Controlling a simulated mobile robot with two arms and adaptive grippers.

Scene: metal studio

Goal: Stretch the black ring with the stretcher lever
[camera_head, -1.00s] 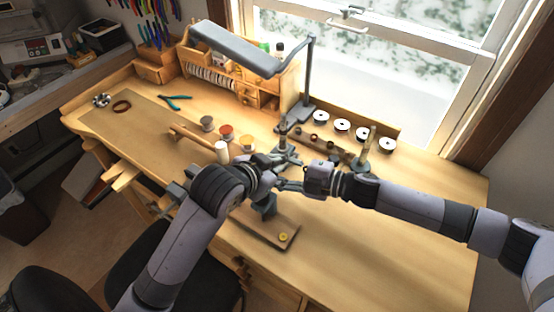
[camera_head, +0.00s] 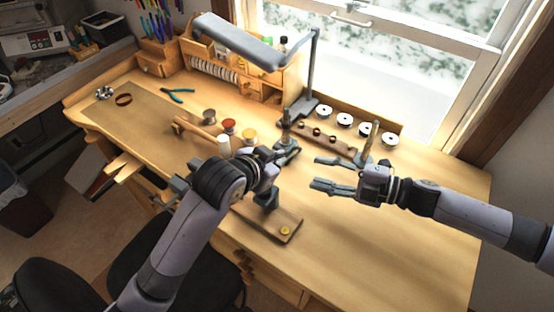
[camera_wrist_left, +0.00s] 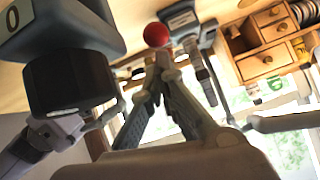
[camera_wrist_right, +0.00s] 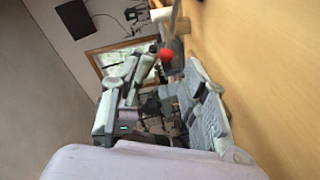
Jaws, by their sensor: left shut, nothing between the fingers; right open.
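The grey ring stretcher (camera_head: 287,143) with its upright post stands on the bench just beyond my left gripper. A red ball knob (camera_wrist_left: 156,35) shows near the left fingertips in the left wrist view, and a red ball also shows beyond the fingers in the right wrist view (camera_wrist_right: 166,54). My left gripper (camera_wrist_left: 163,58) is shut and empty; in the head view its tips are hard to make out against the stretcher. My right gripper (camera_head: 316,172) is open and empty, to the right of the stretcher above the bench. I cannot make out the black ring for certain.
Several dark rings sit on a wooden strip (camera_head: 348,150) behind the right gripper, near white discs (camera_head: 344,119). A lamp (camera_head: 238,42) overhangs the back. Small jars (camera_head: 229,126) and a wooden mallet (camera_head: 199,132) lie left. The right bench area is clear.

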